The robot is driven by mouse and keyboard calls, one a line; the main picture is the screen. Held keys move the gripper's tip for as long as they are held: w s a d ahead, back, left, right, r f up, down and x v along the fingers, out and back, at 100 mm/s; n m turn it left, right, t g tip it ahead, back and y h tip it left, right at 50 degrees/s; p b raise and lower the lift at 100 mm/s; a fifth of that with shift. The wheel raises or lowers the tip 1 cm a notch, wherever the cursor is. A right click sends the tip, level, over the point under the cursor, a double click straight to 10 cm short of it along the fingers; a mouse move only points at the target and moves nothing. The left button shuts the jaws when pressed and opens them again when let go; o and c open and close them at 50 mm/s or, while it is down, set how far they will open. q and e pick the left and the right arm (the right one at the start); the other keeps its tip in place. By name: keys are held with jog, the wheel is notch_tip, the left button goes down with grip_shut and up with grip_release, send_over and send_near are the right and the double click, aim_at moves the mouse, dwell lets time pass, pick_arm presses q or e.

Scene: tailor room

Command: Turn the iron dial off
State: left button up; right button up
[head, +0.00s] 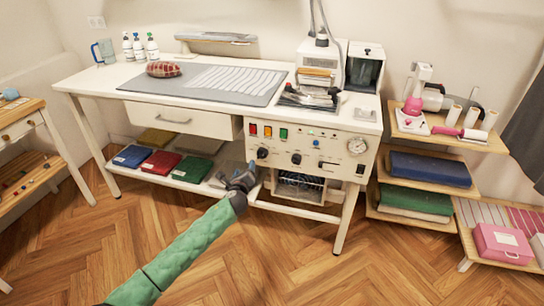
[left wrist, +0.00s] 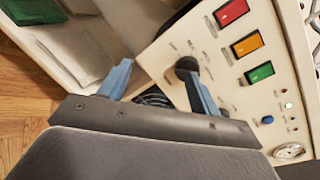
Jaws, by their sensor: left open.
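The ironing station's white control panel (head: 310,146) carries several dark round dials in a row. The leftmost dial (head: 262,153) is nearest my left gripper (head: 242,176); a middle dial (head: 296,159) sits to its right. In the left wrist view, a black dial (left wrist: 186,64) shows close to the tip of the right-hand blue finger. That finger partly covers the panel below it. My left gripper (left wrist: 158,76) is open, with its two fingers apart and nothing clearly held. I cannot tell whether it touches the dial. My right gripper is not in view.
Red, yellow and green switches (left wrist: 246,43) sit above the dials. A gauge (head: 356,146) is at the panel's right. The shelf below holds folded cloths (head: 160,162). A wooden shelf unit (head: 470,142) stands to the right. The floor in front is clear.

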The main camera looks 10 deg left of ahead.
aim_at(261, 156)
pick_arm(q)
jog(key=shift+w+d+r+m+t+h, duration=0.2)
jog(key=shift+w+d+m+h, duration=0.45)
jog(key=shift+w+m, duration=0.85)
jog(key=shift+w+d+r+m+t+h, duration=0.2)
jog(key=shift+w+d+m+h, duration=0.45)
jog(key=shift+w+m, duration=0.85)
jog(key=shift+w+d+r+m+t+h, duration=0.2)
jog(key=shift+w+d+m+h, duration=0.3)
jog(key=shift+w+d+m, duration=0.9)
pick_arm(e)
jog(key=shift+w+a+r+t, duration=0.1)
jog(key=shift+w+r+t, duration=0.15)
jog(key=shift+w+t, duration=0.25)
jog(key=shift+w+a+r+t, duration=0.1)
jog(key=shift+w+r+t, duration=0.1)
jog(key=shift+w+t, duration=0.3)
pick_arm(q)
jog(key=shift+s+a+m, duration=0.25)
jog(key=shift+a+m, duration=0.15)
jog(key=shift+a, duration=0.15)
jog(key=shift+c, duration=0.2)
jog(key=c, duration=0.9)
